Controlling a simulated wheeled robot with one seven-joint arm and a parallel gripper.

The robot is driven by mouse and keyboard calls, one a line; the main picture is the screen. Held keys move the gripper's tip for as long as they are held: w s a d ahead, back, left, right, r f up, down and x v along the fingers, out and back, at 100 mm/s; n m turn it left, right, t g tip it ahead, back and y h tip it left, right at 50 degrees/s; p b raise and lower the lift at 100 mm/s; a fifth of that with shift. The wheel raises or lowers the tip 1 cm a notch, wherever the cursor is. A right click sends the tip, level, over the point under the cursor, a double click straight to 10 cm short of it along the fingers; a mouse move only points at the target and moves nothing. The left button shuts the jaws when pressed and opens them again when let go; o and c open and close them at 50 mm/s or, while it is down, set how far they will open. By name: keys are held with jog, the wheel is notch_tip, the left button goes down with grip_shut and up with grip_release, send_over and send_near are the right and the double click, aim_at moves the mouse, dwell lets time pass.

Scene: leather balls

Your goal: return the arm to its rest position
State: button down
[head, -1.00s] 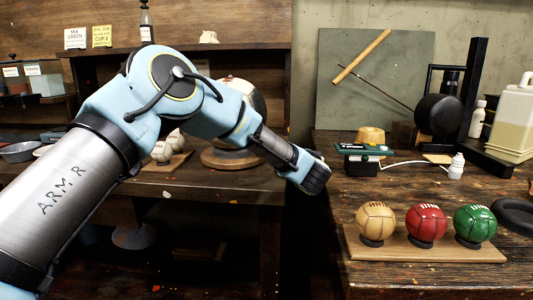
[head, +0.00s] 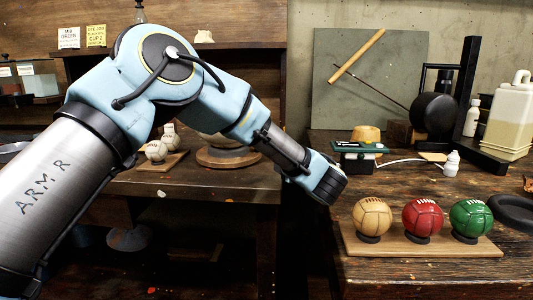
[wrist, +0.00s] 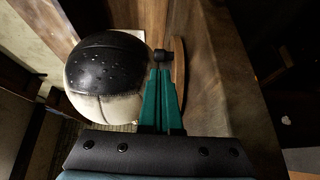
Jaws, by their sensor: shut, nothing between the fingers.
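My arm, in light blue and silver, reaches across the left and middle of the head view, bent at a high elbow. Its dark wrist end points down and right, above the gap between the two benches; the fingers are hidden there. In the wrist view my gripper (wrist: 160,58) shows two teal fingers side by side with dark tips, shut and empty. A large black and white ball (wrist: 104,78) appears left of the fingers in that view; whether they touch it I cannot tell. A curved wooden edge (wrist: 179,75) shows just right of the fingers.
On the right bench, a wooden board (head: 425,247) holds tan (head: 372,215), red (head: 423,216) and green (head: 471,217) balls, right of my wrist. A small scale (head: 360,150) stands behind. A round wooden stand (head: 228,160) sits on the left bench behind my arm.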

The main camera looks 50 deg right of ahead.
jog(key=shift+s+a, duration=0.35)
jog(key=shift+s, duration=0.25)
jog(key=shift+r, duration=0.15)
